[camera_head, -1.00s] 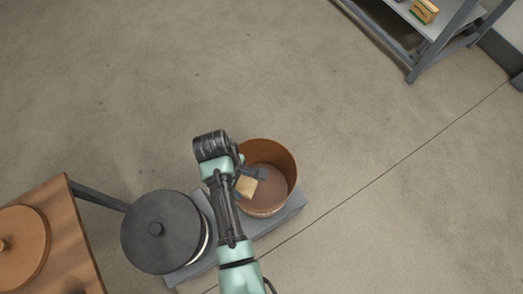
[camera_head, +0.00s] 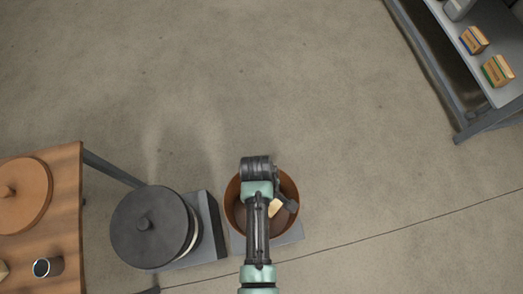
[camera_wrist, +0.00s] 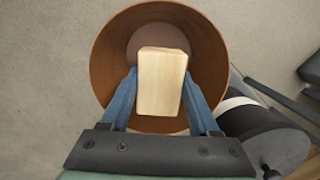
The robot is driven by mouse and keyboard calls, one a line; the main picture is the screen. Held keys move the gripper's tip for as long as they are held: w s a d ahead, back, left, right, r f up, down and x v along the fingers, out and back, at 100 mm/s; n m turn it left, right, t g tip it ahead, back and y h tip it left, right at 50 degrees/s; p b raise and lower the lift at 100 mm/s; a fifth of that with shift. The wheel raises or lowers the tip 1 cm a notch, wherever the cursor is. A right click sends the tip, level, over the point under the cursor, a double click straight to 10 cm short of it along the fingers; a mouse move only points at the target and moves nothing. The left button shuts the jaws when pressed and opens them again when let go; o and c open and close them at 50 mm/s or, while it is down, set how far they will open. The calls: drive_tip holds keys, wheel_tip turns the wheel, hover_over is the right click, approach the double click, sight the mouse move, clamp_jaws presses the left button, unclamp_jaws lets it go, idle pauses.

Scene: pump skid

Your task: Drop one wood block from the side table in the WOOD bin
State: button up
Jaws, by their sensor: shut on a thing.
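My gripper (camera_wrist: 160,92) is shut on a pale wood block (camera_wrist: 161,80), with one blue finger on each side of it. The block also shows in the head view (camera_head: 274,207), partly hidden by my arm. It is held over the open brown round bin (camera_wrist: 103,62), and its outline lies inside the bin's rim in the wrist view. The bin (camera_head: 232,209) stands on a grey base in the head view. I see no label on it. The wooden side table (camera_head: 62,215) is at the left edge.
A bin with a dark round lid (camera_head: 150,226) stands just left of the open bin. A brown round lid (camera_head: 22,190) and a dark cup-like thing (camera_head: 48,267) are on the table. A grey shelf (camera_head: 478,75) with small boxes (camera_head: 474,40) is at upper right. The floor between is clear.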

wheel_tip(320, 180, down, 3)
drive_tip(key=b, duration=0.2)
drive_tip(key=shift+f+b, duration=0.2)
drive_tip(key=shift+b, duration=0.2)
drive_tip(key=o, duration=1.5)
drive_tip(key=shift+c, duration=0.2)
drive_tip(key=shift+r, duration=0.1)
drive_tip(key=r+p, duration=0.1)
drive_tip(key=r, duration=0.3)
drive_tip(key=a+r+p, duration=0.1)
drive_tip(key=r, duration=0.3)
drive_tip(key=w+r+p, duration=0.1)
drive_tip(key=r, duration=0.3)
drive_tip(key=shift+w+a+r+p, duration=0.1)
drive_tip(key=shift+a+r+p, duration=0.2)
drive_tip(key=shift+r, duration=0.1)
drive_tip(key=shift+w, duration=0.1)
